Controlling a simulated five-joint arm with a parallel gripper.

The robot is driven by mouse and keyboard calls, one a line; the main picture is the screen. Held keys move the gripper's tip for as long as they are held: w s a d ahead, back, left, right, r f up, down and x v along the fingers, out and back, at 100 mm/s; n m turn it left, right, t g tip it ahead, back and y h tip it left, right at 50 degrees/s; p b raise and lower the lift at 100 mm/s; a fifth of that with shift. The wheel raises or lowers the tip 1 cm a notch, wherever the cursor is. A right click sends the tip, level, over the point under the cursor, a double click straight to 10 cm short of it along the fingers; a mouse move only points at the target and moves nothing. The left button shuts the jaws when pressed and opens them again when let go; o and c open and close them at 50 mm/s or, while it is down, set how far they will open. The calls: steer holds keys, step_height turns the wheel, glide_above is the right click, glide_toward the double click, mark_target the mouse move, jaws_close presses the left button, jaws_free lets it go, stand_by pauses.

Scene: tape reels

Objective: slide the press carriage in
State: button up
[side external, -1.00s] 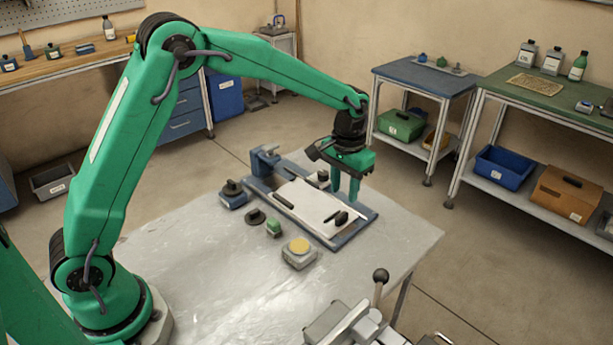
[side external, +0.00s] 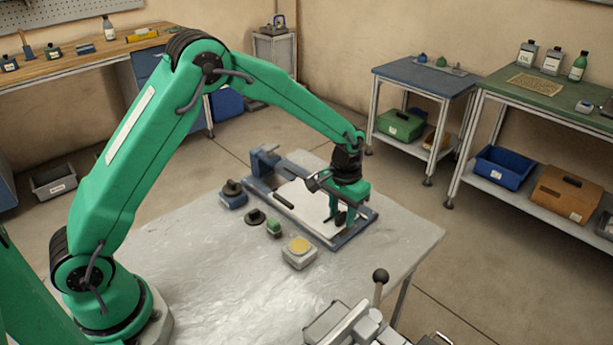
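A white press carriage plate (side external: 300,205) lies flat in a blue frame (side external: 270,203) on the metal table. A dark upright post (side external: 264,160) stands at the frame's far left end. A black knob (side external: 340,218) sits near the plate's right end. My gripper (side external: 342,213) is low over that end, pointing down, with its green fingers either side of the knob. The fingers look apart; whether they touch the knob is not clear. My gripper hides part of the plate's right end.
A blue block with a black knob (side external: 232,194), a dark round piece (side external: 255,217), a small green piece (side external: 274,228) and a grey box with a yellow top (side external: 299,251) stand left of the frame. A lever with a black ball (side external: 380,276) rises at the front right. The table's left front is clear.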

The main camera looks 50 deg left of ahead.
mark_target(319, 209)
jaws_close()
steer(key=shift+s+a, duration=0.1)
steer(key=shift+a, duration=3.75)
jaws_free()
steer(key=shift+d, duration=0.1)
steer(key=shift+r, duration=0.1)
step_height(319, 209, up, 8)
steer(key=shift+f, duration=0.2)
